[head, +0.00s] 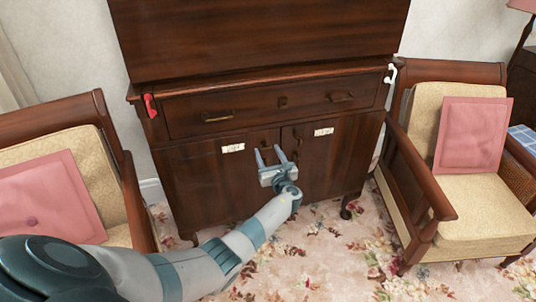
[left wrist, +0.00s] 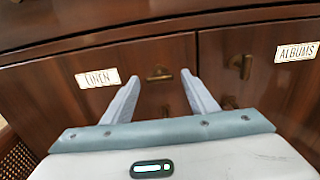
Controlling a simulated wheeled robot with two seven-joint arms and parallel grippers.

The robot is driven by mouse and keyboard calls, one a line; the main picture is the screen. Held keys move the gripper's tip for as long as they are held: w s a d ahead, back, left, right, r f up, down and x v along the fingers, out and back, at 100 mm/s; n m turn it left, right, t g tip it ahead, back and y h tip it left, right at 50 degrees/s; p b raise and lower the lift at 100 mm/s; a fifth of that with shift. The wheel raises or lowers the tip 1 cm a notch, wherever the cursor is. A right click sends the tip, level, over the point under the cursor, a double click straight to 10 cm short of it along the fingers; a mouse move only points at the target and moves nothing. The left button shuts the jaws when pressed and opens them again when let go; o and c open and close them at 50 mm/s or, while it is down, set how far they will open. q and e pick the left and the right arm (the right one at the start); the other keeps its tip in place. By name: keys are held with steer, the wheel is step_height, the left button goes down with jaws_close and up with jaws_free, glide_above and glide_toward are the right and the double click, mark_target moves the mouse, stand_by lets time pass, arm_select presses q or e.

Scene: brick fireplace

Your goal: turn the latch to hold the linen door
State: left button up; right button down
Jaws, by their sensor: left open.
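The linen door (head: 215,180) is the left door of the dark wooden cabinet and stands shut. Its white label (left wrist: 97,78) reads LINEN in the left wrist view. A small brass latch (left wrist: 159,74) sits near this door's inner top corner. My left gripper (head: 268,152) is open and empty in front of the doors. In the left wrist view its two fingers (left wrist: 160,80) point at the door, with the latch showing between their tips. I cannot tell whether they touch anything. In the head view the gripper hides the latch. My right gripper is not in view.
The right door (head: 345,165) is labelled ALBUMS and has its own brass latch (left wrist: 240,65). A drawer (head: 260,105) with brass handles is above. A red object (head: 150,106) and a white one (head: 391,74) are at the cabinet's upper corners. Armchairs stand on both sides.

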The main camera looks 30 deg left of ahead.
arm_select(q)
steer(key=c, duration=1.1)
steer(key=shift+o, duration=0.2)
arm_select(e)
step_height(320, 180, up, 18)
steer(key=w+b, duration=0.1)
steer(key=b, duration=0.6)
arm_select(q)
steer(key=shift+n+b, duration=4.75)
steer(key=shift+n, duration=4.35)
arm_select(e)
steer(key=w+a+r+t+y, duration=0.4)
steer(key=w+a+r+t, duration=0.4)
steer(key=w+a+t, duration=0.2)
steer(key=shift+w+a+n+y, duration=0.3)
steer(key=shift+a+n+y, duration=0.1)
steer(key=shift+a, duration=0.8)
